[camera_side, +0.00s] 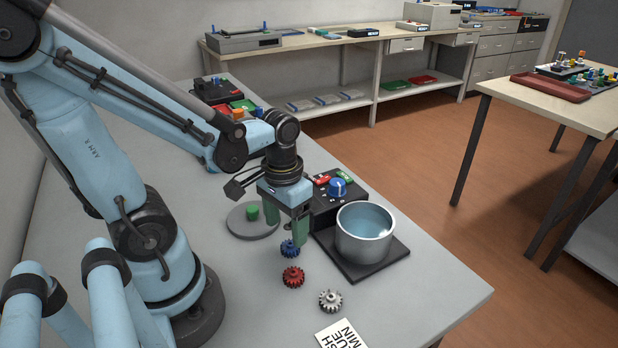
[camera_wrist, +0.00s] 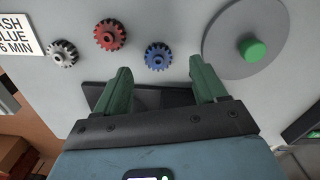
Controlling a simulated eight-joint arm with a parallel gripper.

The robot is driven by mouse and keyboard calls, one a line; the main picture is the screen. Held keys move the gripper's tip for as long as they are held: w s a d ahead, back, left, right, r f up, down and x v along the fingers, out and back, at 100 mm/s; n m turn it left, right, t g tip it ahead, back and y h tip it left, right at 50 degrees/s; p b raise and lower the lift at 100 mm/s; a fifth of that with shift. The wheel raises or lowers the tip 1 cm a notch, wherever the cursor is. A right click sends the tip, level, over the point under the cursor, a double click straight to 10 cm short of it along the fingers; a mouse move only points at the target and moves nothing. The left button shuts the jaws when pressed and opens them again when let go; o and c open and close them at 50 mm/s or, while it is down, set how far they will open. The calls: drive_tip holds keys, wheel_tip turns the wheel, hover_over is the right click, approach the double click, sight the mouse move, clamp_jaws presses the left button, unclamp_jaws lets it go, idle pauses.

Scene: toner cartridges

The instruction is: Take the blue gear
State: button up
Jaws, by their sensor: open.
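The blue gear (camera_side: 290,249) lies on the grey table, close to my gripper in the side view. In the wrist view the blue gear (camera_wrist: 158,56) lies beyond my fingertips, roughly midway between them sideways. My gripper (camera_side: 287,226) has two green fingers pointing down, spread apart with nothing between them. In the wrist view my gripper (camera_wrist: 160,74) is also open and empty. Its exact height above the table is hard to tell.
A red gear (camera_side: 293,276) and a white gear (camera_side: 331,300) lie in front of the blue one. A metal pot (camera_side: 365,232) on a black plate (camera_side: 352,268) stands to the right. A grey disc (camera_side: 245,232) with a green knob (camera_side: 252,212) lies left. A printed card (camera_side: 341,337) lies near the front.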

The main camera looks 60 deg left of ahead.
sight(290, 243)
drive_tip(key=shift+w+d+f, duration=0.1)
drive_tip(key=shift+w+f, duration=0.15)
drive_tip(key=shift+f, duration=2.05)
drive_tip(key=c, duration=1.1)
